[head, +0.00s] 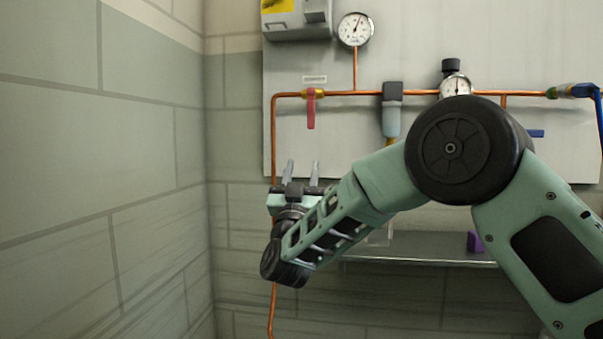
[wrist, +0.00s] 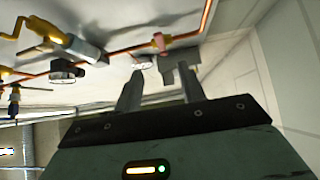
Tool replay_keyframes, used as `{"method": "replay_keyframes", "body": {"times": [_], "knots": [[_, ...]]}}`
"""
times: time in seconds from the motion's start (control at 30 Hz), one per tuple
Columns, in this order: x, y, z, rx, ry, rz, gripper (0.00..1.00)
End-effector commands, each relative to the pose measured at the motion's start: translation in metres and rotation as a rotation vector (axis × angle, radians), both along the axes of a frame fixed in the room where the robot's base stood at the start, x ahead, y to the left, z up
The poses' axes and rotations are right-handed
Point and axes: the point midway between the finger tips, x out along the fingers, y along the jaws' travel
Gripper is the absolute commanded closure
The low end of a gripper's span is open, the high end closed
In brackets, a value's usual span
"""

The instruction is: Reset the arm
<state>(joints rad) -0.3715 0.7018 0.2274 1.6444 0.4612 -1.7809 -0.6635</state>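My gripper (head: 303,168) is at the lower middle of the head view, at the end of my green arm, with its fingers pointing up. The two grey fingers stand apart with a clear gap between them. The wrist view also shows my gripper (wrist: 160,78) with both fingers spread and nothing between them. My arm's large black joint covers part of the wall panel in the head view. No contact between my gripper and the wall fittings can be seen.
A white panel (head: 340,130) carries a copper pipe (head: 355,93), a red-handled valve (head: 311,108), a round gauge (head: 355,29) and a grey box (head: 297,17). A shelf (head: 420,252) with a purple block (head: 475,242) is below. A block wall (head: 100,180) closes the left side.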

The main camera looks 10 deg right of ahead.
Motion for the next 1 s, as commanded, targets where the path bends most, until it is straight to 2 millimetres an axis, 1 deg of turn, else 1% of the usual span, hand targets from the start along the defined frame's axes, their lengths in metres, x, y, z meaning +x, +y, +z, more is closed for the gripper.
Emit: {"method": "replay_keyframes", "body": {"times": [0.37,0.47,0.57,0.67,0.7,0.77,0.8,0.87,0.9,0.97,1.0], "knots": [[-0.002,0.001,-0.003,0.0,0.0,0.0,0.6],[-0.001,0.005,-0.003,-0.004,0.028,0.032,0.6],[0.001,0.02,-0.005,-0.016,0.118,0.127,0.6],[-0.002,0.044,-0.016,-0.039,0.272,0.276,0.6],[-0.006,0.055,-0.023,-0.05,0.346,0.341,0.6],[-0.016,0.071,-0.036,-0.068,0.461,0.434,0.6],[-0.025,0.08,-0.047,-0.081,0.541,0.492,0.6],[-0.041,0.093,-0.064,-0.101,0.662,0.572,0.6],[-0.054,0.1,-0.076,-0.115,0.745,0.622,0.6],[-0.077,0.108,-0.096,-0.137,0.874,0.685,0.6],[-0.094,0.112,-0.109,-0.154,0.961,0.723,0.6]]}}
